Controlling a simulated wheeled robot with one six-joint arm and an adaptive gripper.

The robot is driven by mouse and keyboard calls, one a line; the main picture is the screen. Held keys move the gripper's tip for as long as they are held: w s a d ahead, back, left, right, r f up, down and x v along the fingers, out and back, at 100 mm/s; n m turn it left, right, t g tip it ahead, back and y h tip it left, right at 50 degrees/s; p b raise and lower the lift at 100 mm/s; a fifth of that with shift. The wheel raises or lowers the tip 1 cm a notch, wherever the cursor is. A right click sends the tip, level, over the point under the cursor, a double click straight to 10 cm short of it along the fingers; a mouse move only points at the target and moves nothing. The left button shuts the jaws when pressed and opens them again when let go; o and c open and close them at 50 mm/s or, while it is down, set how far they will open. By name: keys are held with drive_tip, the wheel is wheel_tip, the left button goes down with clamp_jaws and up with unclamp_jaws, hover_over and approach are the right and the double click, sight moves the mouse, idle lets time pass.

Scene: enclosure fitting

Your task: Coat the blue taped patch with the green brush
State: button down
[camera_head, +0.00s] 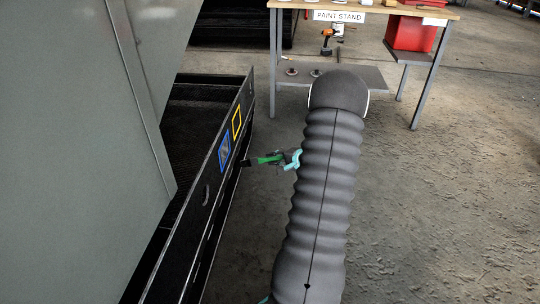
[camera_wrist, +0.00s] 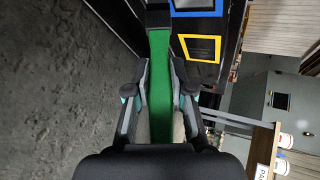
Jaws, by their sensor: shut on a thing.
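The blue taped patch (camera_head: 224,153) is a blue tape outline with a greyish inside, on the dark upright panel at left. It also shows at the top edge of the wrist view (camera_wrist: 196,13), partly cut off. The green brush (camera_head: 268,159) has a green handle and a dark head. In the wrist view the brush (camera_wrist: 159,90) points away from me, its head left of the blue outline. My gripper (camera_wrist: 160,78) is shut on the handle. In the head view my gripper (camera_head: 289,158) is partly behind my arm. I cannot tell whether the brush head touches the panel.
A yellow taped outline (camera_head: 237,122) is beside the blue one on the same panel (camera_head: 206,192). A large grey enclosure (camera_head: 75,150) stands at left. The paint stand table (camera_head: 376,9), with a red bin (camera_head: 410,32) and a drill (camera_head: 327,40), is at the back. Floor at right is clear.

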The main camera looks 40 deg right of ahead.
sight(259, 162)
drive_tip(key=shift+w+a+p, duration=0.6)
drive_tip(key=shift+w+a, duration=1.3)
drive_tip(key=shift+w, duration=0.2)
drive_tip(key=shift+w+a+b, duration=0.5)
drive_tip(key=shift+w+b, duration=0.1)
